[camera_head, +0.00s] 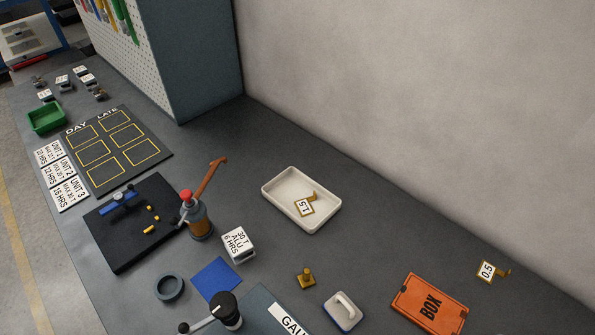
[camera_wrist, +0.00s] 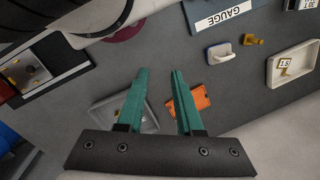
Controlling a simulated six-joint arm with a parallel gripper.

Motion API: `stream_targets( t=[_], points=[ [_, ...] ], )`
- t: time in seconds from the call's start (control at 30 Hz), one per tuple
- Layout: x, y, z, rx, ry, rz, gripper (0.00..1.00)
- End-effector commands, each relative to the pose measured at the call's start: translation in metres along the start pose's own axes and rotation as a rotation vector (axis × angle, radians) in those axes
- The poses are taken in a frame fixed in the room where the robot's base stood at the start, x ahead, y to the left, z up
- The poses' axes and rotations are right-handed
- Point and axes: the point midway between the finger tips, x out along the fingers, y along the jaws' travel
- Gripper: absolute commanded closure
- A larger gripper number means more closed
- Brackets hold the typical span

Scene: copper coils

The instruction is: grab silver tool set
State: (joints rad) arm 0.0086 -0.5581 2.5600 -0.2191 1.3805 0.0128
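I cannot tell for sure which thing is the silver tool set. Several small silvery pieces with white tags (camera_head: 66,83) stand at the far left end of the bench in the head view, too small to make out. A white and grey block (camera_head: 238,244) labelled "30 T ALU 6 HRS" stands near the middle. In the wrist view, a flat grey tray-like piece (camera_wrist: 106,109) lies partly behind the left finger. My gripper (camera_wrist: 159,76) has two teal fingers, apart with nothing between them, above the bench. It is not visible in the head view.
An orange box (camera_head: 430,303) lies at the bench's right; it also shows beyond the right finger (camera_wrist: 197,98). A white tray (camera_head: 272,199) holds a coil tagged 1.5. A bottle-shaped tool (camera_head: 201,222) and a black board (camera_head: 112,237) stand left. A wall borders the back.

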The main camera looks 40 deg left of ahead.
Motion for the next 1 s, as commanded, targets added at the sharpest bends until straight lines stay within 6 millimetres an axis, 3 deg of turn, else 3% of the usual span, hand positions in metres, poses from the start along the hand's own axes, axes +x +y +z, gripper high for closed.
stream_targets(
  t=[0.27,0.63,0.87,0.93,0.97,1.0],
  points=[
    [0.0,0.0,0.0,0.0,0.0,0.0,0.65],
    [0.0,0.0,0.0,0.0,0.0,0.0,0.02],
    [0.0,-0.001,0.001,-0.001,-0.006,-0.004,0.0],
    [0.005,-0.019,0.011,-0.01,-0.079,-0.044,0.0],
    [0.007,-0.034,0.02,-0.015,-0.143,-0.08,0.0],
    [0.011,-0.062,0.037,-0.016,-0.26,-0.141,0.0]
  ],
)
